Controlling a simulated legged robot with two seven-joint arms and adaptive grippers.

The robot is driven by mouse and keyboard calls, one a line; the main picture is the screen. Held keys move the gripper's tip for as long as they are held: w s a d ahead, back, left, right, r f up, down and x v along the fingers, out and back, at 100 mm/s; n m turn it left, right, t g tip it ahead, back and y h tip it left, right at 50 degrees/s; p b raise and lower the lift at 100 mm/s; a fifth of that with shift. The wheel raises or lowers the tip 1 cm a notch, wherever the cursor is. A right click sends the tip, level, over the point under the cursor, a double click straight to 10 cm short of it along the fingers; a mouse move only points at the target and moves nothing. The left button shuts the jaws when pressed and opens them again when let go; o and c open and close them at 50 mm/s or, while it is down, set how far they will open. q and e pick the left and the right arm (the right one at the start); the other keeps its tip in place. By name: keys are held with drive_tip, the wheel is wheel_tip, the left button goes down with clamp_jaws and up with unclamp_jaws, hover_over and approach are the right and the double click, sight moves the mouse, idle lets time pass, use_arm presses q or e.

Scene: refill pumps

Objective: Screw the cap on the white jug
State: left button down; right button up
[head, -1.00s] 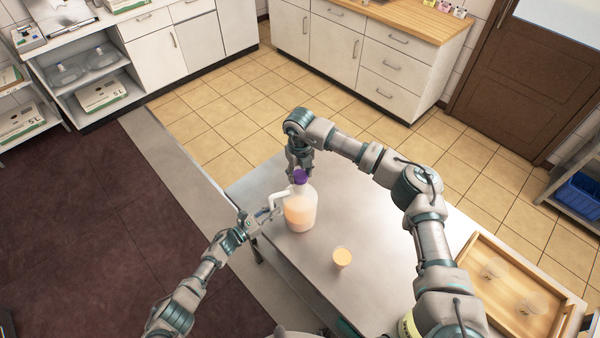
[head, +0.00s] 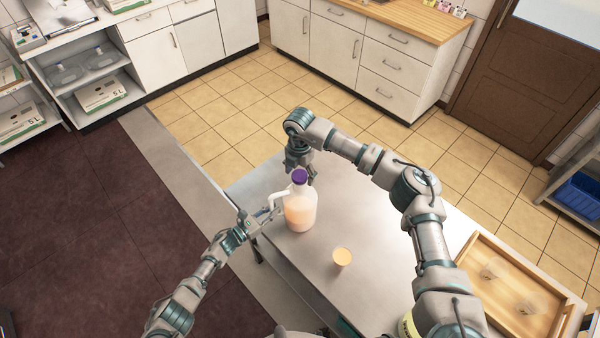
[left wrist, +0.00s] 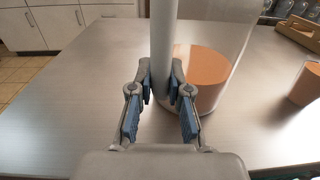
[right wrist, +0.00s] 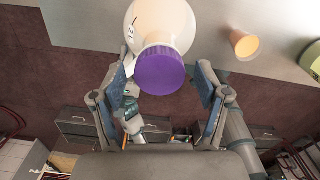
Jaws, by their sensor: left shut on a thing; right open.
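The white jug (head: 300,210) stands upright on the steel table, with orange liquid low inside it. The purple cap (head: 300,176) sits on its neck and looks level; I cannot tell how tight it is. My left gripper (left wrist: 161,85) is shut on the jug's handle (left wrist: 164,45). It comes in from the left in the head view (head: 262,216). My right gripper (right wrist: 165,85) is open, its fingers on either side of the purple cap (right wrist: 160,70) and apart from it.
A wooden tray (head: 461,262) with clear containers lies at the right end of the steel table (head: 385,300).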

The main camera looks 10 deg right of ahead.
use_arm(q)
drive_tip(key=shift+a+f, duration=0.15)
drive_tip(key=shift+f, duration=0.1)
use_arm(e)
drive_tip(key=shift+r, duration=2.3)
drive_tip(key=shift+o, duration=0.2)
drive_tip(key=n, duration=0.6)
drive_tip(key=shift+r, duration=0.4)
drive_tip(key=n, duration=0.5)
drive_tip(key=shift+r, duration=0.4)
drive_tip(key=n, duration=0.5)
drive_tip(key=r+n, duration=0.1)
drive_tip(key=n, duration=0.1)
drive_tip(key=shift+n, duration=0.4)
drive_tip(key=n, duration=0.5)
drive_tip(key=shift+r+n, duration=0.4)
